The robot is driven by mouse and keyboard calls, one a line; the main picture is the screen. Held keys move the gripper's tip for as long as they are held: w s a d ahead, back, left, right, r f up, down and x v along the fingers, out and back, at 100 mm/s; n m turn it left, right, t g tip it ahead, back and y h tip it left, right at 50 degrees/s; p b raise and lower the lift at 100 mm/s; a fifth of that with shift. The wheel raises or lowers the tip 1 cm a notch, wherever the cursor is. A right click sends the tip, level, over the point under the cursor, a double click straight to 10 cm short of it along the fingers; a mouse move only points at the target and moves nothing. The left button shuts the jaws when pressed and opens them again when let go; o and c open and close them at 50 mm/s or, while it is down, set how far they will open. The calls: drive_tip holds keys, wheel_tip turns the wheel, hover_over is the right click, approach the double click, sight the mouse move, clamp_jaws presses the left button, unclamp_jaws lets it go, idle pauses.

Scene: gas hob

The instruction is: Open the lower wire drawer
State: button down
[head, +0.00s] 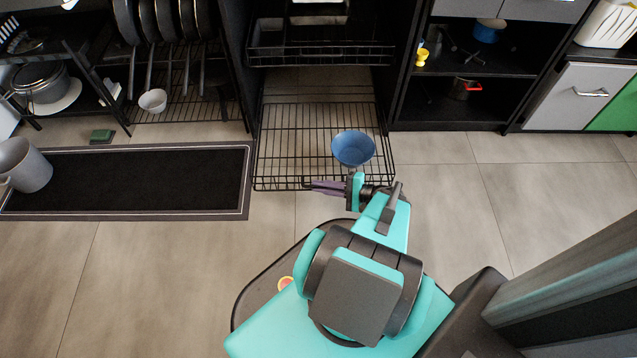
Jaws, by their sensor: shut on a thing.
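The lower wire drawer (290,150) is a black wire basket near the floor. It stands pulled out from the dark cabinet, and the floor shows through its mesh. A blue bowl (353,148) sits in it, toward the right front. My gripper (318,187) is at the drawer's front edge, a little right of its middle, with its fingers pointing left. It is shut on the front rim of the drawer. The exact contact at the fingertips is too small to see clearly.
An upper wire drawer (320,55) sits above, inside the cabinet. A black mat (125,182) lies left of the lower drawer, with a grey pot (25,165) at its left end. Open shelves (465,95) stand at right. The tiled floor (450,180) right of the drawer is clear.

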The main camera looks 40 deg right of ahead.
drive_tip(key=shift+a, duration=0.3)
drive_tip(key=c, duration=2.1)
unclamp_jaws()
drive_tip(key=shift+s+d, duration=0.1)
drive_tip(key=shift+s, duration=0.05)
drive_tip(key=shift+p+v, duration=2.1)
drive_tip(key=shift+v, duration=4.6)
